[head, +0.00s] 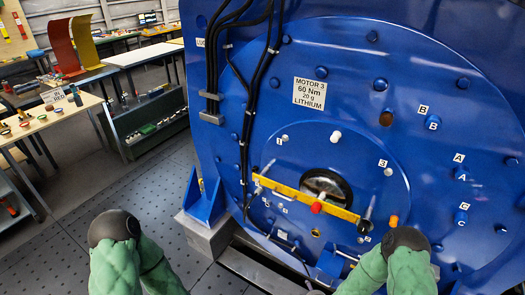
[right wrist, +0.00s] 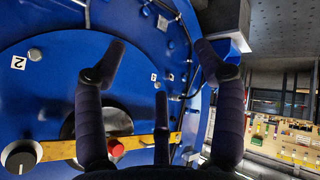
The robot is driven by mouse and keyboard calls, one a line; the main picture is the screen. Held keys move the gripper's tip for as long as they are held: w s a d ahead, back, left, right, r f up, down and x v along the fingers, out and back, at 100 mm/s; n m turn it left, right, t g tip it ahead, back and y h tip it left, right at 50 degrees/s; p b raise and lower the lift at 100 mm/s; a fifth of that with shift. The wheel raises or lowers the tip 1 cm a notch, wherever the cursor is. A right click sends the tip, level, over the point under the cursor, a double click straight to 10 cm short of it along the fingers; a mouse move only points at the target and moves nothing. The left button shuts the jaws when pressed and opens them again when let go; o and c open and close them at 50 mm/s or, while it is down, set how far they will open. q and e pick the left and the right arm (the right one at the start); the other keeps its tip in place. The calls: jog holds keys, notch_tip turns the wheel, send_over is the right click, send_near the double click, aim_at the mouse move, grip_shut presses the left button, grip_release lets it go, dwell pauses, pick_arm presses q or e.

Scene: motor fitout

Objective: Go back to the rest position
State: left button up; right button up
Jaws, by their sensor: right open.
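My right gripper (right wrist: 160,52) shows in the right wrist view with its dark fingers spread and nothing between them. It is in front of the blue motor face (right wrist: 45,95). A yellow bar (right wrist: 55,150) with a red knob (right wrist: 116,147) is behind the fingers. In the head view, the big blue motor (head: 440,75) fills the right side, and the yellow bar (head: 280,188) crosses its round opening, with the red knob (head: 317,208) on it. Both green arms come in from the bottom edge. I cannot make out either gripper in the head view.
Black cables (head: 212,60) run down the motor's left side. A wooden table (head: 60,112) with small parts and a dark shelf unit (head: 150,122) stand at the left. The dark floor (head: 110,200) between them and the motor is clear.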

jog(key=s+a+f+m+g+y+b, duration=0.2)
jog(key=s+a+m+g, duration=0.2)
jog(key=s, duration=0.5)
jog(key=s+a+f+m+g+y+b, duration=0.1)
jog(key=s+a+f+m+g+b, duration=0.1)
jog(key=s+m, duration=0.6)
jog(key=s+a+g+b, duration=0.1)
jog(key=a, duration=0.1)
jog(key=shift+s+a+f+g+y, duration=0.15)
jog(key=shift+s+a+g+y, duration=0.05)
jog(key=shift+a+g+y, duration=0.2)
